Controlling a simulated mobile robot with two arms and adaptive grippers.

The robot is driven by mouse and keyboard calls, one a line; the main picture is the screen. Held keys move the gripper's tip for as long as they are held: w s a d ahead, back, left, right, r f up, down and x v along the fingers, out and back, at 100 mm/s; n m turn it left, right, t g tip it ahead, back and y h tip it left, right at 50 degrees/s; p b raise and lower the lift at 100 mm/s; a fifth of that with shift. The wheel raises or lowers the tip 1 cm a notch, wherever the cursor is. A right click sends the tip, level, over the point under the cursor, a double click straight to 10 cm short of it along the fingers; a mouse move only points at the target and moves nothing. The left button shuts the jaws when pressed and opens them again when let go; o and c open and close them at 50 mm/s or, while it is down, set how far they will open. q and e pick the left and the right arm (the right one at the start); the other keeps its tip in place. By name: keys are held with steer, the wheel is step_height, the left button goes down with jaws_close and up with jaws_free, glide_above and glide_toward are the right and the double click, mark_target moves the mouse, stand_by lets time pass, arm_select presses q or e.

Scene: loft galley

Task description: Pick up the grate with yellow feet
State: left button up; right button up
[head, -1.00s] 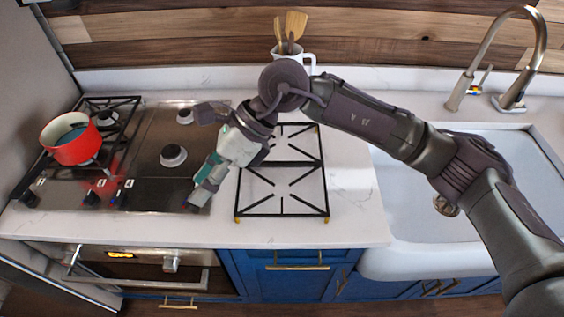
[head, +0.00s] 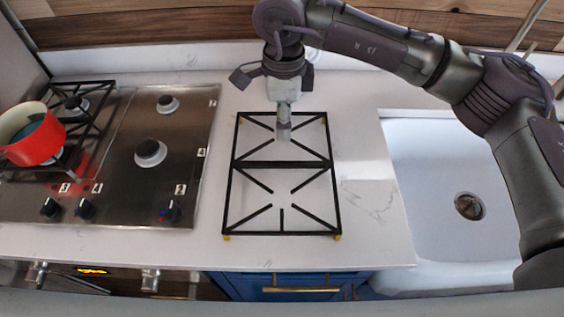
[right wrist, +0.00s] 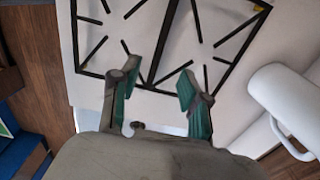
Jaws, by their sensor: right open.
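The black grate with yellow feet (head: 262,164) lies flat on the white counter between the cooktop and the sink. Yellow feet show at its near corners and far left corner. My right gripper (head: 283,136) points down over its far half and covers part of the bars. In the right wrist view, the gripper (right wrist: 157,90) is open and empty, its two fingers apart. The grate (right wrist: 164,42) shows beyond and between the fingers there; I cannot tell if they touch it. My left gripper is not in view.
The steel cooktop (head: 182,190) is left of the grate, with a red pot (head: 36,145) on its far-left burner grate. The white sink (head: 440,165) is on the right.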

steer(key=f, duration=0.1)
steer(key=p, duration=0.2)
glide_above(282, 163)
steer(key=f, duration=0.8)
steer(key=shift+w+d+f, duration=0.1)
steer(key=shift+w+f, duration=0.15)
steer(key=shift+f, duration=0.1)
steer(key=f+p, duration=0.2)
steer(key=f, duration=0.1)
steer(key=f+p, duration=0.1)
steer(key=shift+s+f, duration=0.35)
steer(key=shift+w+f, duration=0.1)
steer(key=shift+f, duration=0.35)
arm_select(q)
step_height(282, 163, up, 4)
arm_select(e)
jaws_close()
steer(key=shift+r, duration=0.1)
